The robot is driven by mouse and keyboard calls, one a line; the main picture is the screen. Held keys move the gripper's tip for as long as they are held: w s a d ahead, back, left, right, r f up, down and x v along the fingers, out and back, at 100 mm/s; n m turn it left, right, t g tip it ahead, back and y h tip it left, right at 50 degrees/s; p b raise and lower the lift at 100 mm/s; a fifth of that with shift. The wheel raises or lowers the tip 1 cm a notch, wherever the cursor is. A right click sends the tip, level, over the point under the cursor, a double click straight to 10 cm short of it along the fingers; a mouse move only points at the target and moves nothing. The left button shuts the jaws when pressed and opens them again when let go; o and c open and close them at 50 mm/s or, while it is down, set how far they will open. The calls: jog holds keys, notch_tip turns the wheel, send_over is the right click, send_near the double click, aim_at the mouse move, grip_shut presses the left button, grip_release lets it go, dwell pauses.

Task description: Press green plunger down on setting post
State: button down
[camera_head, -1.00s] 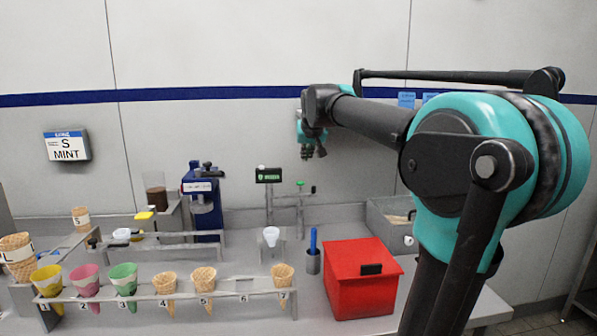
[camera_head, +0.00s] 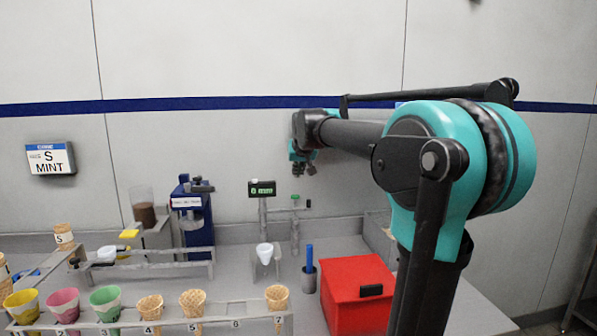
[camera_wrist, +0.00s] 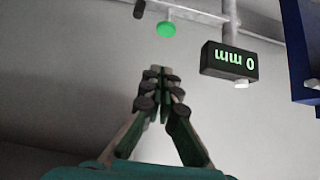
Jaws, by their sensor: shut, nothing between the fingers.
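The green plunger (camera_head: 295,197) is a small green cap on the setting post (camera_head: 295,225), beside a dark display (camera_head: 262,188). In the wrist view the plunger (camera_wrist: 166,29) is a round green disc near the top, and the display (camera_wrist: 229,61) reads "0 mm" upside down. My gripper (camera_head: 303,171) is above the plunger and a little to its right in the head view, pointing down. In the wrist view my gripper (camera_wrist: 160,72) is shut and empty, with its fingertips apart from the plunger.
A blue machine (camera_head: 192,218) stands left of the post. A red box (camera_head: 350,290), a cup with a blue-handled tool (camera_head: 309,275) and a small white funnel (camera_head: 264,252) are in front. A rack of cones (camera_head: 220,327) runs along the front. A wall sign (camera_head: 50,158) reads "S MINT".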

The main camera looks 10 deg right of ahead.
aim_at(296, 197)
jog(key=shift+w+f, duration=0.65)
jog(key=shift+f, duration=0.7)
jog(key=shift+w+f, duration=0.65)
jog(key=shift+f, duration=0.7)
jog(key=shift+w+f, duration=0.65)
jog(key=shift+f, duration=0.7)
notch_tip(296, 197, down, 2)
jog(key=shift+f, duration=0.1)
jog(key=shift+s+f, duration=0.3)
jog(key=shift+f, duration=0.1)
jog(key=s+r, duration=0.6)
jog(key=r, duration=0.6)
jog(key=shift+s, duration=0.25)
